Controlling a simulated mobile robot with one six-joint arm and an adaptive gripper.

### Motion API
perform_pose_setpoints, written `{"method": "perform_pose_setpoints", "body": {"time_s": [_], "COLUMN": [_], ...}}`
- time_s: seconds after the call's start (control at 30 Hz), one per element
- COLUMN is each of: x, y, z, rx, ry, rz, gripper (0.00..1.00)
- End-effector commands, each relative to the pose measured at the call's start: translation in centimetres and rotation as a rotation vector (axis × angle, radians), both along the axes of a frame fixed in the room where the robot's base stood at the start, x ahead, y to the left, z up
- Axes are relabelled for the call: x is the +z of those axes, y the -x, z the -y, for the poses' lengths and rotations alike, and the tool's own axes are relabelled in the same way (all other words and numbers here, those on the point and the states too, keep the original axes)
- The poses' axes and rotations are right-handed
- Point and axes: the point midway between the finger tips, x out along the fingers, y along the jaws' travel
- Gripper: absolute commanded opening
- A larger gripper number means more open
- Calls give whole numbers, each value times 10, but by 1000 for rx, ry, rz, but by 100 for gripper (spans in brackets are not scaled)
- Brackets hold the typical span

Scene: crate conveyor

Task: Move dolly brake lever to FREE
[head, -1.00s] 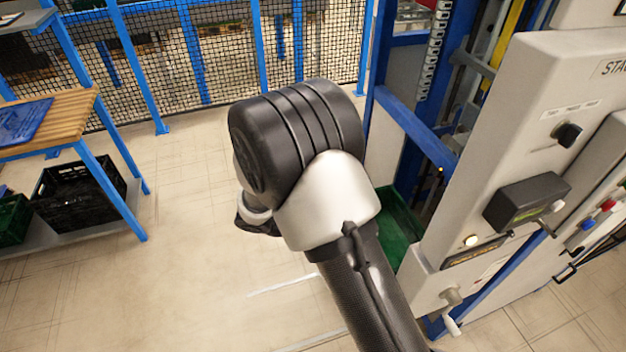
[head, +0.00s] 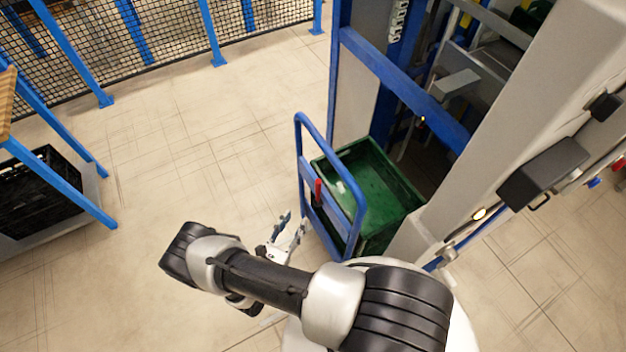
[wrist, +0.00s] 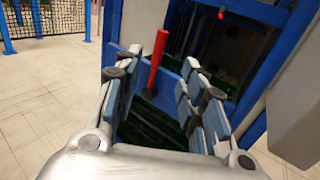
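The dolly (head: 359,225) has a blue tube handle frame and stands at the machine's opening in the head view. Its red brake lever (head: 318,190) is on the left part of the frame. In the wrist view the red lever (wrist: 157,62) stands nearly upright, leaning right at the top, with a dark pivot at its lower end. My gripper (head: 284,234) is low and in front of the dolly. In the wrist view its blue-padded fingers (wrist: 163,76) are wide apart, and the lever shows between them, seemingly ahead and untouched. No FREE marking is readable.
A green crate (head: 372,190) sits behind the dolly handle. The machine's grey cabinet (head: 500,135) stands close on the right. A mesh fence (head: 170,35) is at the back and a black crate (head: 40,195) at the left.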

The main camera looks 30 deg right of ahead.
Motion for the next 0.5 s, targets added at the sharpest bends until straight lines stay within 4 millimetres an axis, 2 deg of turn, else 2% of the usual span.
{"method": "perform_pose_setpoints", "body": {"time_s": [0.5], "x": [0], "y": [-60], "z": [88], "rx": [-12], "ry": [-1], "rz": [0], "gripper": [38]}}
